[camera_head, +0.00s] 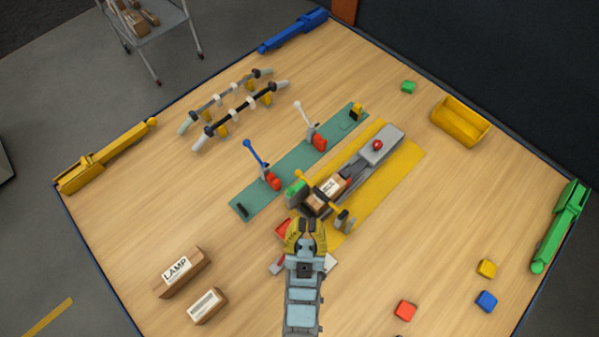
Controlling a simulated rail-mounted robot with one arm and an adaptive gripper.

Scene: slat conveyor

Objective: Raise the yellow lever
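A yellow bar (318,188) with a rounded tip lies across the slat conveyor, low over the boxes, from a grey base (343,217). It looks like a lowered lever. A small yellow knob (357,107) also shows at the far end of the green strip, and I cannot tell whether it belongs to a lever. My gripper (303,222) is just below and left of the yellow bar, apparently apart from it.
A blue lever (254,152) and a white lever (303,113) stand tilted on the green strip (290,163). A red button (377,145) tops a grey box. Boxes lie lower left. A yellow bin (461,120) and several coloured blocks are on the right. The table between is clear.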

